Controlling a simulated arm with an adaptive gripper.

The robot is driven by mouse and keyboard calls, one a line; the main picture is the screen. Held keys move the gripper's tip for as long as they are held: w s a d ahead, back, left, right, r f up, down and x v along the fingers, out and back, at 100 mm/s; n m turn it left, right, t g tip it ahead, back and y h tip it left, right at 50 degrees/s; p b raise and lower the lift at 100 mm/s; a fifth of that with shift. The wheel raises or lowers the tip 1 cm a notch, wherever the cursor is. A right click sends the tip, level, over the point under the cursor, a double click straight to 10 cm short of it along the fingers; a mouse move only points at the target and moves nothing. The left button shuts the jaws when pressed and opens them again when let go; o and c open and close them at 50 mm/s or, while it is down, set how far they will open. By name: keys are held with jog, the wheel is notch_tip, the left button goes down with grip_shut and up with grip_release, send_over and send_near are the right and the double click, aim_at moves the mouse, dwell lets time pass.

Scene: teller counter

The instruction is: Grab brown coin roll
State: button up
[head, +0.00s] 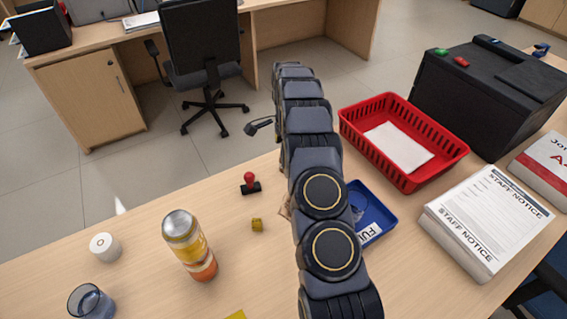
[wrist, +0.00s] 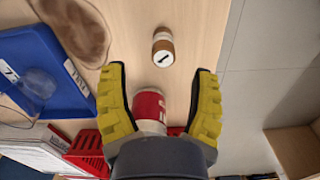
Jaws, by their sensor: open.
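The brown coin roll (wrist: 163,50) stands out in the wrist view as a short cylinder with brown and white bands and a dark mark. It rests on the wooden counter, beyond my fingertips and near the middle of the picture. My gripper (wrist: 160,72) is open, with its yellow fingers apart and nothing clasped. A red and white roll (wrist: 149,104) shows between the fingers, nearer the palm, partly hidden by the gripper body. I cannot tell whether it touches the gripper. In the head view my arm hides the coin rolls, and the yellow fingers do not show.
A blue tray (head: 378,212) and red basket (head: 448,160) lie right of my arm. A yellow-orange can (head: 186,240), a glass (head: 90,303), a white roll (head: 105,247), a red-handled stamp (head: 250,186) and a small yellow block (head: 257,224) stand left. A brown flat item (wrist: 75,28) lies beside the tray.

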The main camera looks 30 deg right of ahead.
jog(key=f, duration=0.6)
jog(key=shift+w+d, duration=0.1)
jog(key=shift+w, duration=0.1)
grip_shut()
